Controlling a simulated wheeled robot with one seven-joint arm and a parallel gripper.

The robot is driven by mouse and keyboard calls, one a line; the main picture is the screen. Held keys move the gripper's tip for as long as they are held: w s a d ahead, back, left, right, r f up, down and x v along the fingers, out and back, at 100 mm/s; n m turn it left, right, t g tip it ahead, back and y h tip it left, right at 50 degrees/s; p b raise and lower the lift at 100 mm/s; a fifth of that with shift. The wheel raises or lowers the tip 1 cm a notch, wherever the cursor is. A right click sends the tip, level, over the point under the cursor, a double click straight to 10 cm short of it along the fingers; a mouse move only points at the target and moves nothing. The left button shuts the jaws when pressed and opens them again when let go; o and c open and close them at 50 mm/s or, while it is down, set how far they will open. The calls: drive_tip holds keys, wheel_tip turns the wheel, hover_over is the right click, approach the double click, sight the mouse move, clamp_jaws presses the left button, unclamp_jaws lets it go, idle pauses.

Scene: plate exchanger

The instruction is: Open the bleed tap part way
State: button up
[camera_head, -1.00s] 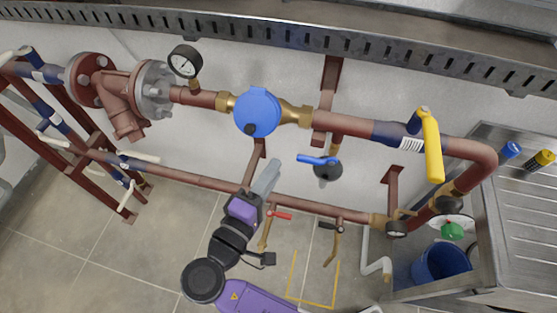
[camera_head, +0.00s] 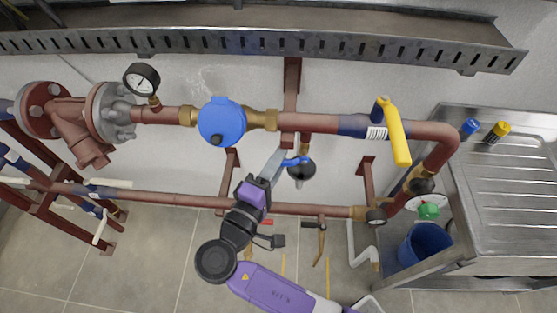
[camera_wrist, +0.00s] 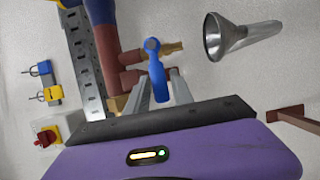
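The bleed tap's blue lever (camera_head: 294,161) hangs below the upper red-brown pipe, just right of the blue round meter. It also shows in the wrist view (camera_wrist: 157,72), with a brass spout (camera_wrist: 166,49) behind it. A funnel (camera_wrist: 238,36) opens towards the spout; in the head view it is the dark round cup (camera_head: 302,171) below the lever. My gripper (camera_head: 277,159) is just left of the lever in the head view. In the wrist view my gripper's fingers (camera_wrist: 161,92) stand apart, with the lever's free end between them. Contact with either finger cannot be made out.
A blue meter (camera_head: 222,121), a pressure gauge (camera_head: 142,79) and a yellow-handled valve (camera_head: 396,132) sit on the upper pipe (camera_head: 320,123). The lower pipe (camera_head: 165,198) runs behind my arm. A steel sink (camera_head: 500,190) and blue bucket (camera_head: 424,245) stand right. Padlocks (camera_wrist: 45,82) hang on the wall.

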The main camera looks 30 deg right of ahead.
clamp_jaws()
idle(1.4)
